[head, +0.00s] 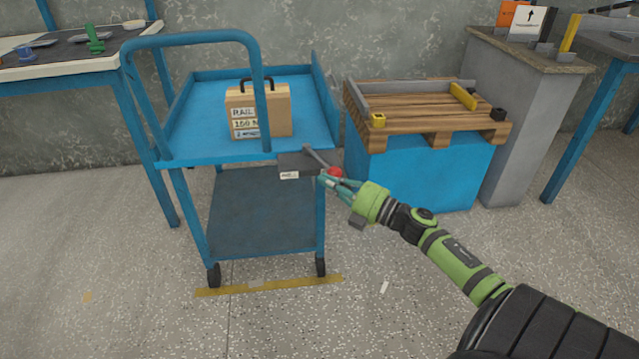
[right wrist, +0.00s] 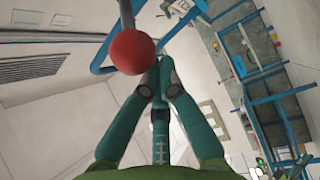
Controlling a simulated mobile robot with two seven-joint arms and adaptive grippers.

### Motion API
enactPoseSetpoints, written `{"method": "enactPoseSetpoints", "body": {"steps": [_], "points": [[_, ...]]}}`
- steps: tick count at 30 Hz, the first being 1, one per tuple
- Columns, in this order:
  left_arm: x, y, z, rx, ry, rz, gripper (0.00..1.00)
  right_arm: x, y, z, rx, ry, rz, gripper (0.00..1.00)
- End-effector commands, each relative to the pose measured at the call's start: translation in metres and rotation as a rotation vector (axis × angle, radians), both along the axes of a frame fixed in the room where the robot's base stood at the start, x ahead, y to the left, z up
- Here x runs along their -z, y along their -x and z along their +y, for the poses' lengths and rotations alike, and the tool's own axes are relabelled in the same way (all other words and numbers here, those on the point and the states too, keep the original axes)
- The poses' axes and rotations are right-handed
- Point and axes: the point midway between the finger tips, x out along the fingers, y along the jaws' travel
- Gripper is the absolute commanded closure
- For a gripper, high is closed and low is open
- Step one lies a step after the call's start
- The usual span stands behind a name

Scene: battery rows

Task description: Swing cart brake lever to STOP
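The blue cart (head: 190,140) stands at the centre left in the head view. A dark grey brake box (head: 297,162) with a small white label is on its front right corner; I cannot read the label. The grey lever (head: 318,157) slants from the box down to the right and ends in a red knob (head: 336,172). My right gripper (head: 326,180) is at the knob. In the right wrist view the red knob (right wrist: 132,52) lies beside the fingertips (right wrist: 160,68), which are together with nothing seen between them. I cannot tell whether they touch the knob. My left gripper is not in view.
A cardboard case (head: 275,112) stands on the cart's top tray. A wooden pallet (head: 420,115) on a blue block is close to the right of the cart. A yellow floor strip (head: 270,286) runs before the wheels.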

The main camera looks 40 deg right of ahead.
Motion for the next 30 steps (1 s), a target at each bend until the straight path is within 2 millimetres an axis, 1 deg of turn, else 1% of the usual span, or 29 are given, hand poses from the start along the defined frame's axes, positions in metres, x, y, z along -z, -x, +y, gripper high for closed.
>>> {"method": "enactPoseSetpoints", "body": {"steps": [4, 12, 21, 30], "points": [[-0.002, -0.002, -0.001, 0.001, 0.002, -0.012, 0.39, 0.0, 0.002, -0.01, -0.003, 0.0, 0.001, 1.0], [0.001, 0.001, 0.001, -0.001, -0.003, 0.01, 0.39, 0.0, 0.003, -0.024, -0.002, 0.0, -0.001, 1.0], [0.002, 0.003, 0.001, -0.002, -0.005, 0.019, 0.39, 0.0, 0.003, -0.031, 0.006, 0.0, 0.0, 1.0], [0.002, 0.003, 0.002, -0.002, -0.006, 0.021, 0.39, -0.001, 0.003, -0.034, 0.011, 0.0, 0.0, 1.0]]}}
